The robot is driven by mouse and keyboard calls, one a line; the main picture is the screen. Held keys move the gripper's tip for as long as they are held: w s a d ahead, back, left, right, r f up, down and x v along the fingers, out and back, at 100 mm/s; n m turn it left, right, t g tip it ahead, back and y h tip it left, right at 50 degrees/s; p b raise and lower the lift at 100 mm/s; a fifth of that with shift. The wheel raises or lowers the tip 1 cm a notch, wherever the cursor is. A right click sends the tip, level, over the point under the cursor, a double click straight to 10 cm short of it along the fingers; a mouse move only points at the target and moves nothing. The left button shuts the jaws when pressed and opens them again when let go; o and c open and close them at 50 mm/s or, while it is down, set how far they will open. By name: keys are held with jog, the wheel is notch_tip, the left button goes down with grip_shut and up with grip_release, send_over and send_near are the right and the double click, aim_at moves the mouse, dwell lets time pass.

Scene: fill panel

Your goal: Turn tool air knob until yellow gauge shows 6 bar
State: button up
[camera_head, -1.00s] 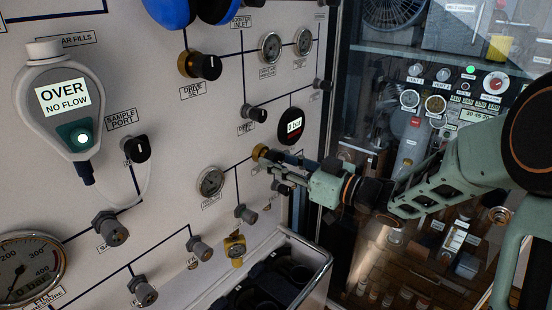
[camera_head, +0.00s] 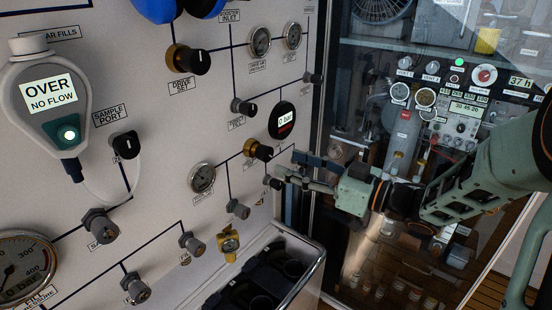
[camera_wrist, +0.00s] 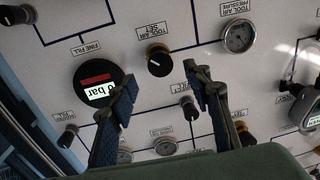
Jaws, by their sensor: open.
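The tool air knob (camera_head: 258,150), a black cap on a brass body, is on the panel left of my gripper in the head view. It also shows in the wrist view (camera_wrist: 158,60), labelled as tool air set. My gripper (camera_head: 289,165) is open and empty, apart from the knob. In the wrist view the fingertips (camera_wrist: 160,76) frame the knob's lower side. The tool air pressure gauge (camera_head: 201,177) is round with a silver rim and also shows in the wrist view (camera_wrist: 238,37); its reading is too small to tell. No gauge shows a clear yellow face.
A black digital gauge (camera_head: 283,120) sits above the knob. A small dark knob (camera_head: 273,183) is close below my gripper. A yellow fitting (camera_head: 229,243) is lower on the panel. A metal-railed bin (camera_head: 309,277) stands below. A glazed cabinet is right.

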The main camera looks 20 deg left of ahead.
jog(key=shift+v, duration=2.2)
jog(key=shift+a, duration=0.1)
dwell(0.9)
